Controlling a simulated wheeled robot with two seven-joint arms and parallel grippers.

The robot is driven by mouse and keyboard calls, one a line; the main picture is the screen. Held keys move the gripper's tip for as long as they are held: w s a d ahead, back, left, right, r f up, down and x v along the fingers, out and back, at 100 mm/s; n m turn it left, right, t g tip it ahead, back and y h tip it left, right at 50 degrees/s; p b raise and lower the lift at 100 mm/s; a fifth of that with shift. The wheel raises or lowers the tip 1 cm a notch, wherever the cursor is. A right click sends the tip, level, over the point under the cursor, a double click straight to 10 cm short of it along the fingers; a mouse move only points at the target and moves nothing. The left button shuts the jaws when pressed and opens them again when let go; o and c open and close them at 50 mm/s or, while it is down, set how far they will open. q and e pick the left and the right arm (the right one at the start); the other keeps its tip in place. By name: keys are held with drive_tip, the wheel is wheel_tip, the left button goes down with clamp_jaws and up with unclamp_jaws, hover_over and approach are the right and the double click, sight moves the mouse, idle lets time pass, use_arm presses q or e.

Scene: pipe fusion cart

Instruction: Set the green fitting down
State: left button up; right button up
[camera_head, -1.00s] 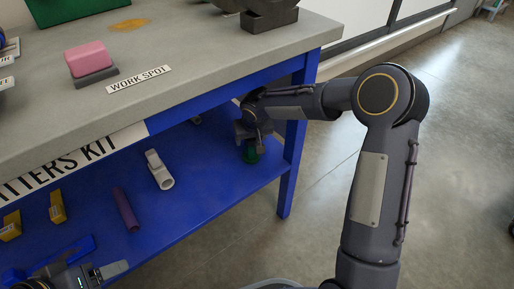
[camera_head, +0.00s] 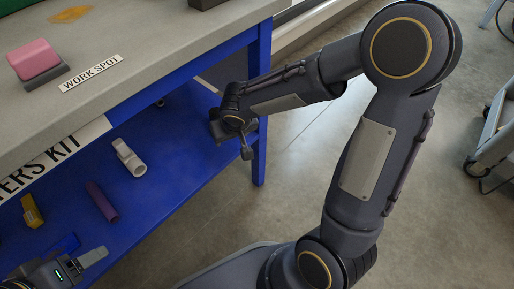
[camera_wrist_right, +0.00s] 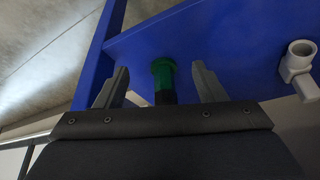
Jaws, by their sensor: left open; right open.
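The green fitting (camera_wrist_right: 164,76) stands on the blue lower shelf in the right wrist view, with a dark lower part. My right gripper (camera_wrist_right: 160,68) is open, one finger on each side of the fitting, with a visible gap to both. In the head view my right gripper (camera_head: 236,142) is by the shelf's right end near the blue table leg; the fitting is hidden there. My left gripper (camera_head: 88,260) is at the lower left, open, over the shelf's front area, with nothing visible in it.
On the blue shelf (camera_head: 165,185) lie a white pipe fitting (camera_head: 129,158), a purple tube (camera_head: 101,201) and a yellow piece (camera_head: 32,211). Above, the grey worktop (camera_head: 140,55) carries a pink block (camera_head: 35,60) by the WORK SPOT label (camera_head: 91,74). A cart (camera_head: 495,135) stands at the right.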

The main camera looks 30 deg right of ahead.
drive_tip(key=s+d+r+m, duration=0.1)
drive_tip(key=s+d+r, duration=0.55)
drive_tip(key=s, duration=0.45)
drive_tip(key=s+a+r+y, duration=0.1)
drive_tip(key=s+y, duration=0.1)
drive_tip(key=s, duration=0.3)
drive_tip(key=s+a+r+t+y, duration=0.1)
drive_tip(key=s+a+r+y, duration=0.1)
drive_tip(key=s, duration=0.3)
drive_tip(key=shift+s+a+r, duration=0.15)
drive_tip(key=shift+s+a, duration=0.1)
wheel_tip(320, 180, up, 35)
drive_tip(key=p, duration=3.5)
